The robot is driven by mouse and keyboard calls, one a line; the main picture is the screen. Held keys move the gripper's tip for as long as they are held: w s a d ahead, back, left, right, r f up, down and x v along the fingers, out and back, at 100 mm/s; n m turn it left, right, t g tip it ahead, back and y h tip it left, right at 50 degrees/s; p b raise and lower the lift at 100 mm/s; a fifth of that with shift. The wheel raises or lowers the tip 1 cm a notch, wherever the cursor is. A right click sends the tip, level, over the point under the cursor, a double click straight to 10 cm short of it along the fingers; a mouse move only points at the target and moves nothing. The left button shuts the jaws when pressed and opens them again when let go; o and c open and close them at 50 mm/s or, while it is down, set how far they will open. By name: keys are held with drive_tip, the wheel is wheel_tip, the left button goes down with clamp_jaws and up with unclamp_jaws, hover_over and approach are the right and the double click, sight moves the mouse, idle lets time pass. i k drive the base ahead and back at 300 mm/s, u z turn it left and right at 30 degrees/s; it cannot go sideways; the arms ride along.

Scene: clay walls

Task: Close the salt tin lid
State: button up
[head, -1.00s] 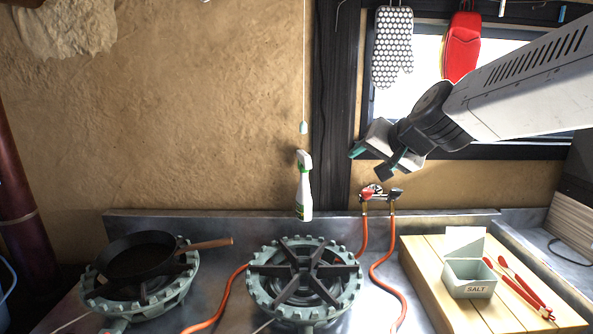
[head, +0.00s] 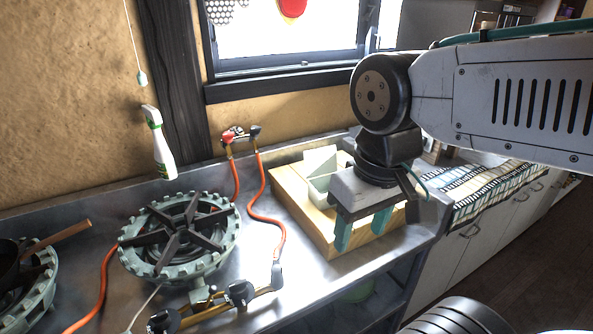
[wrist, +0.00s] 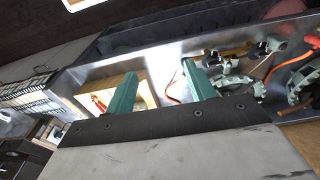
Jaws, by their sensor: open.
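The pale salt tin (head: 318,184) stands on the wooden board in the head view, its lid (head: 320,160) raised at the back. My gripper partly covers its right side and front. My gripper (head: 362,234) points down with its two green fingers spread and nothing between them. In the picture it is to the right of and lower than the tin; I cannot tell its exact height or any contact. The fingers also show in the wrist view (wrist: 158,85), where I cannot make out the tin.
The wooden board (head: 300,212) lies on the steel counter; red tongs (wrist: 98,103) show on it in the wrist view. A gas burner (head: 180,240), orange hose (head: 277,215) and spray bottle (head: 159,145) are to the left. A striped cloth (head: 490,190) lies to the right.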

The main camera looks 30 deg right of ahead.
sight(322, 161)
drive_tip(key=k, duration=0.6)
drive_tip(key=z, duration=0.55)
drive_tip(key=i, duration=1.1)
drive_tip(key=u, duration=0.55)
